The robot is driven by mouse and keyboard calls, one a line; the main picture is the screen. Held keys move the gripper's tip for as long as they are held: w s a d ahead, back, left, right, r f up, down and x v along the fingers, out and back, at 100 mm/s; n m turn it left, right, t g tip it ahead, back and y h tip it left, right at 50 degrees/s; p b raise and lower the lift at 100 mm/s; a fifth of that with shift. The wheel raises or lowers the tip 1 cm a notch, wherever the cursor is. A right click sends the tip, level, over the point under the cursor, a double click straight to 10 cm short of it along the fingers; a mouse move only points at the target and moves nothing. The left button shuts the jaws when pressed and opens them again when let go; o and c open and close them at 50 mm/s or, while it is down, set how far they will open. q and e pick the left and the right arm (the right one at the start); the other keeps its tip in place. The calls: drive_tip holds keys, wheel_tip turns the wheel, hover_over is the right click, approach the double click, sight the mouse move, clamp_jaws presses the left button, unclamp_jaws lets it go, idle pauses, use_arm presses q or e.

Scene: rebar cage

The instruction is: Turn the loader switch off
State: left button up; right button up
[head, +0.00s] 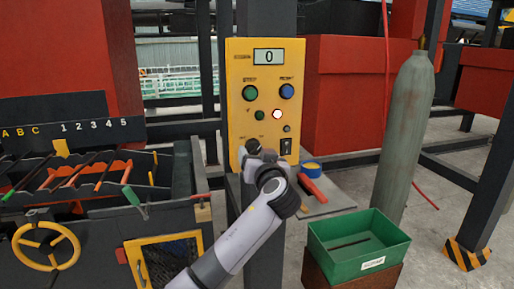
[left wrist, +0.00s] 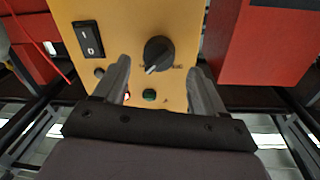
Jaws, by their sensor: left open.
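The yellow control panel (head: 262,62) faces me. In the left wrist view, which shows it upside down, a black rotary knob (left wrist: 159,50) has a pale pointer mark slanting to the lower left. A black rocker switch (left wrist: 90,38) marked I and O sits left of it; it also shows in the head view (head: 286,146). I cannot read which control is labelled loader. My left gripper (head: 250,152) is open and empty in front of the panel's lower part, hiding the knob in the head view. Its fingers (left wrist: 159,68) flank the knob, apparently without touching it.
The panel also has a display (head: 269,57) reading 0, several buttons and a lit lamp (head: 277,114). A small shelf (head: 325,200) with a red-handled tool is below right. A green bin (head: 358,242) and grey gas cylinder (head: 405,135) stand right; a machine with a yellow handwheel (head: 46,246) stands left.

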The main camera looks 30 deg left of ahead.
sight(255, 150)
use_arm(q)
drive_tip(key=shift+p+x, duration=0.4)
drive_tip(key=shift+x, duration=1.5)
drive_tip(key=shift+f, duration=0.1)
drive_tip(key=c, duration=1.1)
